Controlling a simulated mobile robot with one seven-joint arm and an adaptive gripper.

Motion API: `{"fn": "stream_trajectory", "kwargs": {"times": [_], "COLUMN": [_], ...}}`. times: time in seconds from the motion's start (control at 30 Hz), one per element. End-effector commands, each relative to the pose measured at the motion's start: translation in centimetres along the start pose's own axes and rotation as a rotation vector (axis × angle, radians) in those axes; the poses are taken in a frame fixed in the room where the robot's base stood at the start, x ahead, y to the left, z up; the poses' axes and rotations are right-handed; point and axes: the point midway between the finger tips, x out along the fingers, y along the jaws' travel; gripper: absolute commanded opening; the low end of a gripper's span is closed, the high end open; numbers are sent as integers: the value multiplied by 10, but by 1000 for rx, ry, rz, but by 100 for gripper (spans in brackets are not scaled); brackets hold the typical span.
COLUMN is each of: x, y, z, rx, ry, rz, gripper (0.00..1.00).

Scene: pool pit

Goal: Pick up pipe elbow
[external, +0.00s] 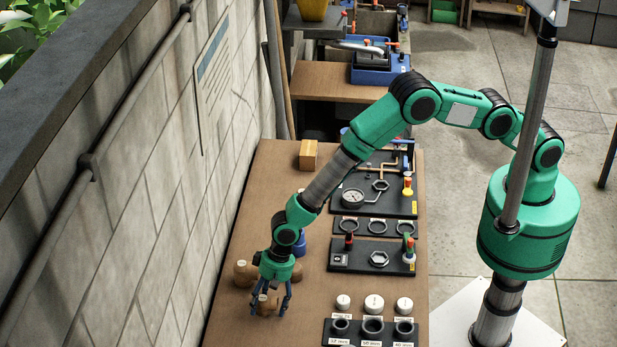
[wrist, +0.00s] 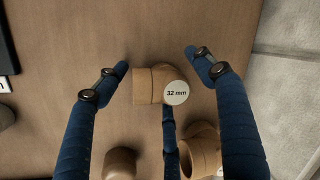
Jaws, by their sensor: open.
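A tan pipe elbow (wrist: 150,84) with a white "32 mm" label lies on the wooden bench, between the blue fingers of my gripper (wrist: 163,75) in the wrist view. The fingers are open, with a gap on both sides of the elbow. In the external view my gripper (external: 270,303) points down over the elbow (external: 264,305), near the wall side of the bench. Two more tan pieces show in the wrist view: an elbow-shaped one (wrist: 202,150) at lower right and another (wrist: 120,163) at lower left, partly cut off. A tan elbow (external: 244,273) also lies behind my gripper in the external view.
Black panels with a gauge (external: 352,199) and valves line the bench's right side. White round caps (external: 374,303) and a black holder with labelled sockets (external: 372,326) stand at the front right. A wooden block (external: 308,155) sits at the back. The block wall (external: 160,190) runs close along the left.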

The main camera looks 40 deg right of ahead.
Motion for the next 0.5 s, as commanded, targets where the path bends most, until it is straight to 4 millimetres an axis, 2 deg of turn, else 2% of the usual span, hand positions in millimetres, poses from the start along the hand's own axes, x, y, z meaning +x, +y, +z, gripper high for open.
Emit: {"fn": "stream_trajectory", "kwargs": {"times": [0.23,0.5], "x": [0,0], "y": [0,0], "z": [0,0], "rx": [0,0], "ry": [0,0], "rz": [0,0], "gripper": [66,13]}}
